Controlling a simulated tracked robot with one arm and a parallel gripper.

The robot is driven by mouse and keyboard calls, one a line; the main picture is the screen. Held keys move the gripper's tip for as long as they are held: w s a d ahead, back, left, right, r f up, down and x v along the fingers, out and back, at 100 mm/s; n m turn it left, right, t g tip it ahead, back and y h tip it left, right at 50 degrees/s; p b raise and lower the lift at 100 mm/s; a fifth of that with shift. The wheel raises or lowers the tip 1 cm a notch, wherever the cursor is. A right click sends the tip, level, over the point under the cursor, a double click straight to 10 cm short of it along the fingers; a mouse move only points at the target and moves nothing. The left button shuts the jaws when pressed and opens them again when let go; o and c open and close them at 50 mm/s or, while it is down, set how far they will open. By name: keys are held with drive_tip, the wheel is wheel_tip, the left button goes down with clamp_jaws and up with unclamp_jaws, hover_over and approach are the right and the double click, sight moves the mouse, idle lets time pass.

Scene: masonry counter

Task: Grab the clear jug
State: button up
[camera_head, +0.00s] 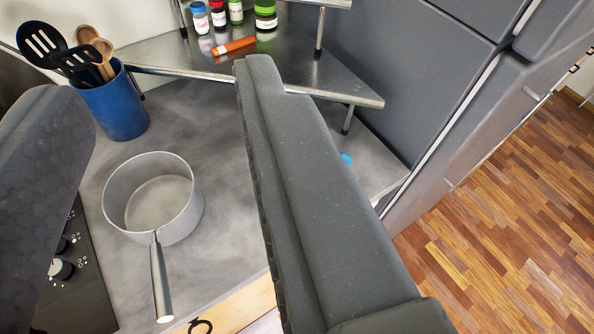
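I cannot make out a clear jug in this view. My gripper (158,82) is open, with one dark grey padded finger at the left edge and the other running up through the middle. Nothing is between the fingertips but the view of the counter beyond. The right finger hides part of the counter and the shelf edge. A small blue thing (346,158) shows just right of that finger, under the shelf; most of it is hidden and I cannot tell what it is.
A grey saucepan (121,202) stands on the grey counter (225,215), handle toward me. A blue holder (117,108) with utensils is behind it. A metal corner shelf (190,58) carries several jars and an orange tube (234,46). Stove knobs (62,268) are lower left; wooden floor (500,200) lies right.

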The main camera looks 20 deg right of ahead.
drive_tip(key=w+d+f+h+p, duration=0.1)
drive_tip(key=w+d+f+p, duration=0.2)
drive_tip(key=w+d+f, duration=0.45)
drive_tip(key=w+d+f+m+g+h+p, duration=0.1)
drive_tip(key=w+d+f+p, duration=0.15)
drive_tip(key=d+f, duration=0.7)
drive_tip(key=w+d+f+m+g+p, duration=0.1)
drive_tip(key=d+f+p, duration=0.15)
drive_tip(key=f, duration=1.35)
drive_tip(key=shift+a+f+p+x, duration=0.1)
drive_tip(key=shift+f+p+x, duration=0.1)
drive_tip(key=shift+x, duration=1.9)
drive_tip(key=shift+a+f+p+x, duration=0.15)
drive_tip(key=shift+p+x, duration=0.05)
drive_tip(key=shift+x, duration=1.85)
drive_tip(key=shift+a+f+p+x, duration=0.1)
drive_tip(key=shift+f+p+x, duration=0.1)
drive_tip(key=shift+x, duration=1.9)
drive_tip(key=shift+w+d+f, duration=0.1)
drive_tip(key=shift+w+f, duration=0.05)
drive_tip(key=shift+w, duration=0.2)
clamp_jaws()
